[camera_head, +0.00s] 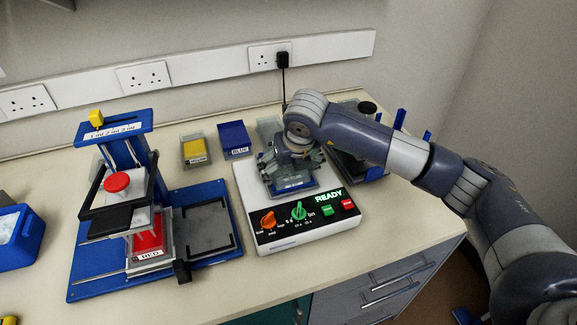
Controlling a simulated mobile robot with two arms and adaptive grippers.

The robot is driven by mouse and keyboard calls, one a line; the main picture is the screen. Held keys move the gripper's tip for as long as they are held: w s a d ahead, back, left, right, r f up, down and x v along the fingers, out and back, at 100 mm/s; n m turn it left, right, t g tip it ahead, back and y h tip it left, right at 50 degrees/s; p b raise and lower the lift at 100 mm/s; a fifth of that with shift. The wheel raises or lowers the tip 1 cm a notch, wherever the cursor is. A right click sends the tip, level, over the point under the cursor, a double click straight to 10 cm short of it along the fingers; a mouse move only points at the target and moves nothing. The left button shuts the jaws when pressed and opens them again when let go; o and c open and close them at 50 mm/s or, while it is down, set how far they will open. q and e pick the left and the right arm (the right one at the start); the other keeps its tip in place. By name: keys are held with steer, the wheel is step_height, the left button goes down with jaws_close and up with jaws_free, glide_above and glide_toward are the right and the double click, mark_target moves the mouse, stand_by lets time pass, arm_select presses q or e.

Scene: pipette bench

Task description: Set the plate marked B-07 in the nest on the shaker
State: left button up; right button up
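The shaker (248,203) is a white box with a black front panel, an orange knob, a green knob and a lit READY sign. My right gripper (288,174) reaches in from the right and points down over the top of the shaker. Under its fingers is a blue-edged piece with a small pale label (292,186), too small to read. The gripper hides most of it, so I cannot tell whether it is the nest alone or a plate in it. The fingers' opening is hidden too. I cannot read B-07 anywhere. My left gripper is out of view.
A blue press stand (85,270) with a red-filled tray (148,240) stands at the left. A yellow tray (194,150) and a blue tray (234,139) lie behind the shaker. A dark rack with blue posts (364,170) is right of it, partly behind my arm.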

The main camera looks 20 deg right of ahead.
steer(key=shift+f, duration=0.25)
steer(key=shift+s+r, duration=0.1)
steer(key=shift+r, duration=0.25)
steer(key=shift+r+p, duration=0.6)
steer(key=shift+p, duration=0.25)
steer(key=b+v, duration=0.3)
steer(key=v, duration=0.9)
steer(key=shift+b, duration=0.3)
